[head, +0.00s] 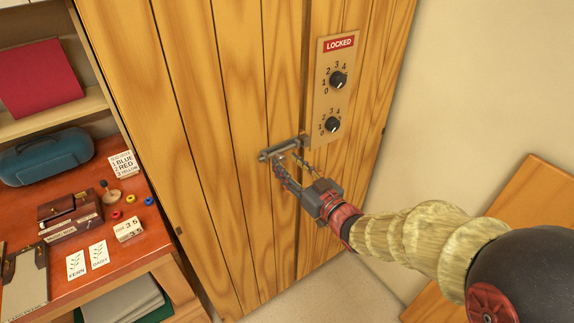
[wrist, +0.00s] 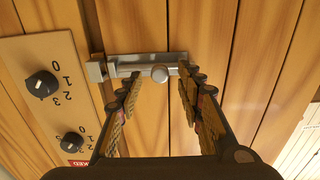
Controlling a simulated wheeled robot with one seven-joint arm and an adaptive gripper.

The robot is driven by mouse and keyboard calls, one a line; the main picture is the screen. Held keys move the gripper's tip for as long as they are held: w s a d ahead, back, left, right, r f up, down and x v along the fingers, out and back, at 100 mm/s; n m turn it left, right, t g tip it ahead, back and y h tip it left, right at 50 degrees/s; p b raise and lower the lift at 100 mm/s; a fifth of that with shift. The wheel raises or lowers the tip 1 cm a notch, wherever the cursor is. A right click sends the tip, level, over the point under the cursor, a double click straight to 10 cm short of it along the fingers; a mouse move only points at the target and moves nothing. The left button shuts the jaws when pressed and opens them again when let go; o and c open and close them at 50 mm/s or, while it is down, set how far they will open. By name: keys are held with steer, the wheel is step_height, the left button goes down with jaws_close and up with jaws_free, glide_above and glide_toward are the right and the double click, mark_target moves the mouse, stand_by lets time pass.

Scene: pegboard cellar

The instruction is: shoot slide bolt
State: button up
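The metal slide bolt (head: 276,150) is mounted sideways on the wooden door (head: 235,100), near the seam on its right side. In the wrist view, which is turned round, the bolt (wrist: 132,62) has a round knob (wrist: 160,73) and a keeper block (wrist: 96,72) at its left end. I cannot tell whether the rod is inside the keeper. My gripper (head: 291,165) is at the bolt. In the wrist view its fingers (wrist: 159,78) are apart, one on each side of the knob, with a gap to it visible on both sides.
A panel (head: 325,105) with a red LOCKED sign (head: 341,43) and two dials (head: 338,80) is right of the bolt. A red-brown desk (head: 75,205) at left holds a small box (head: 70,215), cards and coloured rings.

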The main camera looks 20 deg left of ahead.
steer(key=shift+w+a, duration=0.35)
jaws_close()
stand_by(0.4)
stand_by(0.4)
